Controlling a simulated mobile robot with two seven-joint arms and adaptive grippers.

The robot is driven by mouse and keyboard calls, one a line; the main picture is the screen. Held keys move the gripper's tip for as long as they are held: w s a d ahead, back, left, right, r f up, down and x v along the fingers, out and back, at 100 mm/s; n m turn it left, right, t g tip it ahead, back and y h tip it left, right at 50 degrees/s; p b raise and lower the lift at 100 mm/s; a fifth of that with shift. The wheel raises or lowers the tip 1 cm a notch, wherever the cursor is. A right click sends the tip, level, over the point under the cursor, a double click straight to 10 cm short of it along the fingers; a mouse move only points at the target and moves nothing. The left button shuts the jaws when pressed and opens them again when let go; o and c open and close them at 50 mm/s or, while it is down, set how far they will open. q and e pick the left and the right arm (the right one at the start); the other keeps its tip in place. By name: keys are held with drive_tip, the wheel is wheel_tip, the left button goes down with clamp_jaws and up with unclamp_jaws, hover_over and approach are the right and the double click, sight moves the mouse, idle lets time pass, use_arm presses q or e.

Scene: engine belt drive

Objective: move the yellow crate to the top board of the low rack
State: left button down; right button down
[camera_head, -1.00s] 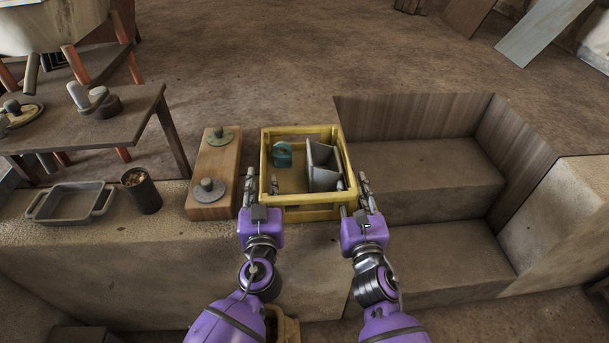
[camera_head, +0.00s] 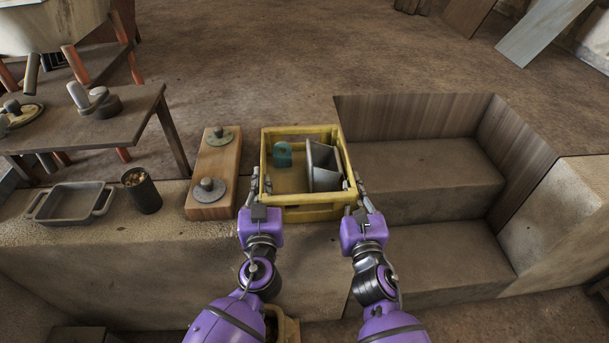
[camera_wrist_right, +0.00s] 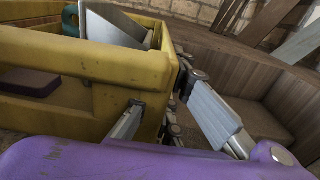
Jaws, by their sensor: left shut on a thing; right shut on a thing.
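The yellow crate (camera_head: 299,131) stands on the stone ledge in the head view, apparently level. It holds a grey angular container (camera_head: 324,168) and a teal piece (camera_head: 283,154). My left gripper (camera_head: 261,182) is shut on the crate's left wall. My right gripper (camera_head: 354,184) is shut on its right wall, near the front corner. In the right wrist view the crate (camera_wrist_right: 110,60) fills the left side, with the fingers of my right gripper (camera_wrist_right: 170,100) on either side of its right wall. A dark reddish block (camera_wrist_right: 30,81) shows through its front opening. I cannot identify the low rack.
A wooden block with two knobbed discs (camera_head: 213,170) stands close left of the crate. A dark cup (camera_head: 142,190) and a grey tray (camera_head: 71,202) are further left, near a wooden table (camera_head: 75,133). Stone steps (camera_head: 430,180) drop away at right. Open floor lies behind.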

sight(262, 171)
use_arm(q)
drive_tip(key=shift+r, duration=0.15)
use_arm(e)
drive_tip(key=shift+r, duration=0.2)
